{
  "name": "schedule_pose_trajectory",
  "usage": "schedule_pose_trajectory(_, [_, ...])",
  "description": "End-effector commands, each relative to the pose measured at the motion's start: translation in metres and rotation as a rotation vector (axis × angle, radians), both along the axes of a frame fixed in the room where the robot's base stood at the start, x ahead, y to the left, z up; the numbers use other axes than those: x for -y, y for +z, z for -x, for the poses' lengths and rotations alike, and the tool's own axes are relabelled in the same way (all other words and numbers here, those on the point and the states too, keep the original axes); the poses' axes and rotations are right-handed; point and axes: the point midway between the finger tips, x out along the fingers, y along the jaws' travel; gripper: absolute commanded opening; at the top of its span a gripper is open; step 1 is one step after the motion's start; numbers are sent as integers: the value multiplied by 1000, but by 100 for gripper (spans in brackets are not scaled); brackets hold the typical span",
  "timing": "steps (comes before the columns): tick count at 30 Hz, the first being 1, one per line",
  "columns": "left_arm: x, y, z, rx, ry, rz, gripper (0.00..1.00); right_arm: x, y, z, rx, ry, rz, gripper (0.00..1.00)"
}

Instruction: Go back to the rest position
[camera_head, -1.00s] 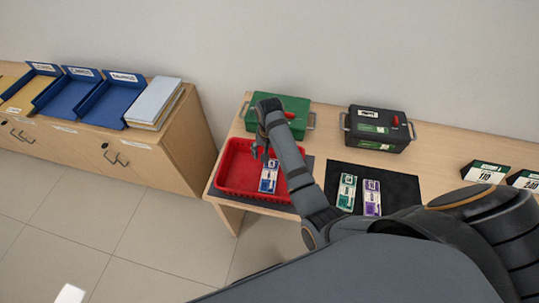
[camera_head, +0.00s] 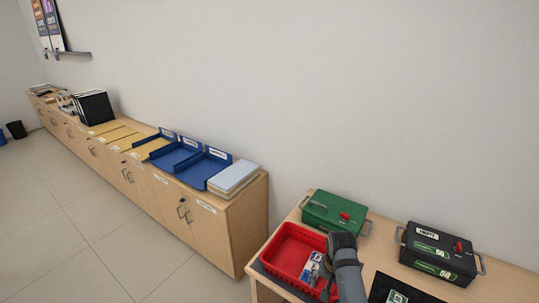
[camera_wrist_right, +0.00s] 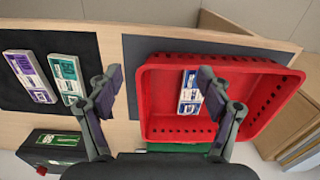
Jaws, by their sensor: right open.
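My right gripper (camera_head: 326,284) shows in the head view over the right part of the red tray (camera_head: 282,250). In the right wrist view my right gripper (camera_wrist_right: 159,80) is open with nothing between its fingers. A blue-and-white note bundle (camera_head: 311,266) lies in the tray, partly hidden by my gripper. The bundle also shows in the right wrist view (camera_wrist_right: 188,98), beside one fingertip in the picture. My left gripper is not in view.
Purple (camera_wrist_right: 30,77) and green (camera_wrist_right: 65,80) bundles lie on a black mat (camera_wrist_right: 82,45). A cabinet with blue trays (camera_head: 173,158) stands left. The floor (camera_head: 100,225) before it is clear.

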Motion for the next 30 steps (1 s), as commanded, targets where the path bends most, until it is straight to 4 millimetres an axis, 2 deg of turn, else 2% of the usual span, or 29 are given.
schedule_pose_trajectory(6, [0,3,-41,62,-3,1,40,22,-10,32,45,70,23,79])
schedule_pose_trajectory(10, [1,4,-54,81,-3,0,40,35,-11,54,80,129,43,79])
schedule_pose_trajectory(14, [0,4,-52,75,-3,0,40,46,-9,77,116,198,66,79])
schedule_pose_trajectory(22, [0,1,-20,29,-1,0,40,61,8,125,186,364,118,79])
schedule_pose_trajectory(26, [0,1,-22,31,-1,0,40,64,22,146,219,449,143,79])
schedule_pose_trajectory(30, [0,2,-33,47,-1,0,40,63,37,165,250,537,162,79])
